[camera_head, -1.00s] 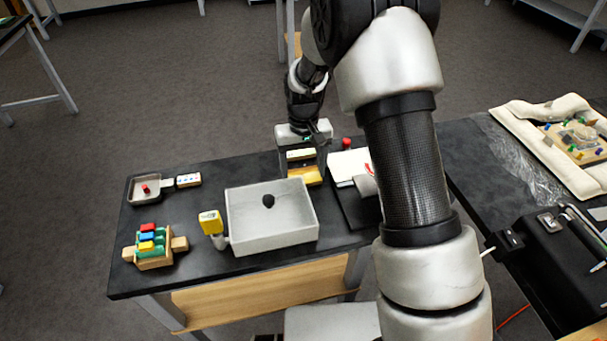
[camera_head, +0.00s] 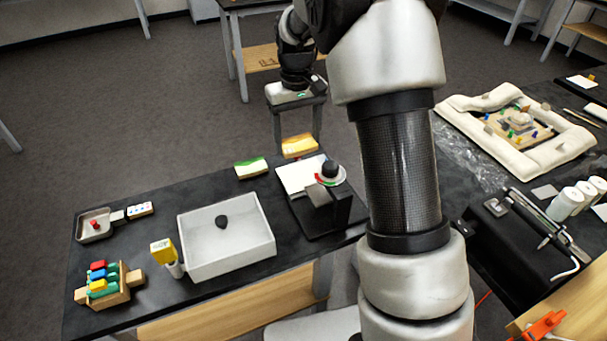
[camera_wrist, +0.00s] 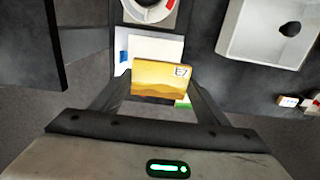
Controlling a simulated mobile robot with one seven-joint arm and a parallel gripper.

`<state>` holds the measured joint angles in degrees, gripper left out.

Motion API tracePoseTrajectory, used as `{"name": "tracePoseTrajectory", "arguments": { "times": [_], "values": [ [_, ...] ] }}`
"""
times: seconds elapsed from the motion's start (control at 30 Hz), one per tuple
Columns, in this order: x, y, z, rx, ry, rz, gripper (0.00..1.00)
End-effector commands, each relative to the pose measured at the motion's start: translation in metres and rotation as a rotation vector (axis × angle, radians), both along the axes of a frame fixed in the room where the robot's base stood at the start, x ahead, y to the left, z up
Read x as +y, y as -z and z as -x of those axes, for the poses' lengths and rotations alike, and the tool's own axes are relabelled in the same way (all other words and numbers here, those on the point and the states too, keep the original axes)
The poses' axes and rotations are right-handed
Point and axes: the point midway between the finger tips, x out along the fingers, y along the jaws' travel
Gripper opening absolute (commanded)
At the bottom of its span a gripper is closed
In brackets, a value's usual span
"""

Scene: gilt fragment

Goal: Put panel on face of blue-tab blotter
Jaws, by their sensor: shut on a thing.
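The panel (camera_head: 299,146) is yellow-orange with an "E7" label; it also shows in the wrist view (camera_wrist: 163,78). My gripper (camera_head: 298,136) is shut on it and holds it above the table's far side. In the wrist view, both fingers (camera_wrist: 163,92) grip its side edges. The blotter (camera_head: 297,175) is a white sheet on a dark base. In the wrist view, its white face (camera_wrist: 152,47) lies just beyond the panel and partly behind it, with a blue tab (camera_wrist: 123,62) at its left edge. The panel appears apart from the blotter.
A round white thing with a dark knob (camera_head: 330,168) stands at the blotter's right. A green-and-white card (camera_head: 251,168) lies left of the blotter. A white tray (camera_head: 226,250), a yellow block on a stand (camera_head: 162,250), a wooden rack (camera_head: 110,292) and a small dish (camera_head: 95,226) stand farther left.

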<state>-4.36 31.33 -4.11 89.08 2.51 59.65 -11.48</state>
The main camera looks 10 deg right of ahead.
Motion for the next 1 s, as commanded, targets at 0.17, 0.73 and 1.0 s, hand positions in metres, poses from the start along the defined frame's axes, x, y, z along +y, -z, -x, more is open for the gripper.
{"name": "tracePoseTrajectory", "arguments": {
  "times": [0.17,0.73,1.0],
  "values": [
    [-0.014,0.017,-0.001,0.004,-0.003,0.0,0.46],
    [-0.013,0.091,-0.002,0.003,-0.003,0.001,0.46],
    [-0.013,0.097,-0.002,-0.001,-0.003,0.0,0.46]
  ]
}}
